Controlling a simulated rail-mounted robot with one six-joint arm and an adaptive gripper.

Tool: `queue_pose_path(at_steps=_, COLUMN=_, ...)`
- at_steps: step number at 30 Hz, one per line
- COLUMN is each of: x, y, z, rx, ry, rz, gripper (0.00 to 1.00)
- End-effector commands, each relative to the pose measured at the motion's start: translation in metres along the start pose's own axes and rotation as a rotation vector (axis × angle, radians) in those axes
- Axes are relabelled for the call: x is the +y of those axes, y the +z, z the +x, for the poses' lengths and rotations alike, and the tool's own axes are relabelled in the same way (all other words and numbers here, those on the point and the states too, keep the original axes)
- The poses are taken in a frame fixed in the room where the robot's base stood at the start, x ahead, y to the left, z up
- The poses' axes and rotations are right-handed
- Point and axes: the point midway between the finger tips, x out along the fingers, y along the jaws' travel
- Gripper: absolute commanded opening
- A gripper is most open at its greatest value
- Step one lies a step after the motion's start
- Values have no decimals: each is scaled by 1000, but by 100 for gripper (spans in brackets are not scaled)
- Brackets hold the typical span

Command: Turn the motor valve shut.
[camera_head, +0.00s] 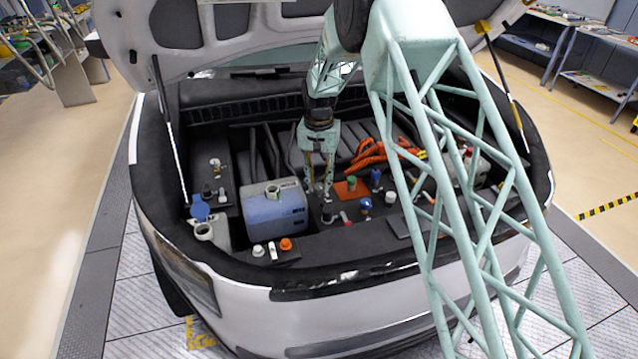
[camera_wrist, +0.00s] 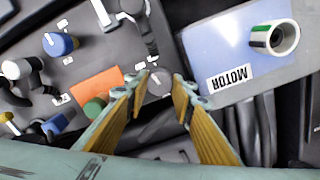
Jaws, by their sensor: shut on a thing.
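My gripper (camera_wrist: 163,84) points down into the engine bay, with a fingertip on each side of a dark round knob (camera_wrist: 160,80) that has a pale line on top. It is shut on this knob. In the head view my gripper (camera_head: 319,188) is between the blue tank (camera_head: 274,213) and the orange plate (camera_head: 343,192), and the knob is mostly hidden. The tank shows in the wrist view with an upside-down MOTOR label (camera_wrist: 229,77). I cannot read a label on the knob itself.
Blue knobs (camera_head: 365,204), a black knob (camera_head: 327,213) and orange cables (camera_head: 378,153) are nearby. The raised hood (camera_head: 225,50) overhangs the bay.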

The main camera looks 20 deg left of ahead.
Motion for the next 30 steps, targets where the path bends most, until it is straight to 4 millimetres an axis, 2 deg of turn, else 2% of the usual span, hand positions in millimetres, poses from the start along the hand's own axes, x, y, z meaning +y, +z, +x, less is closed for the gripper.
queue_pose_path(at_steps=12, x=0, y=-1, z=-1, rx=2, ry=-1, rz=224, gripper=12)
queue_pose_path(at_steps=30, x=0, y=-1, z=-1, rx=2, ry=-1, rz=269, gripper=12)
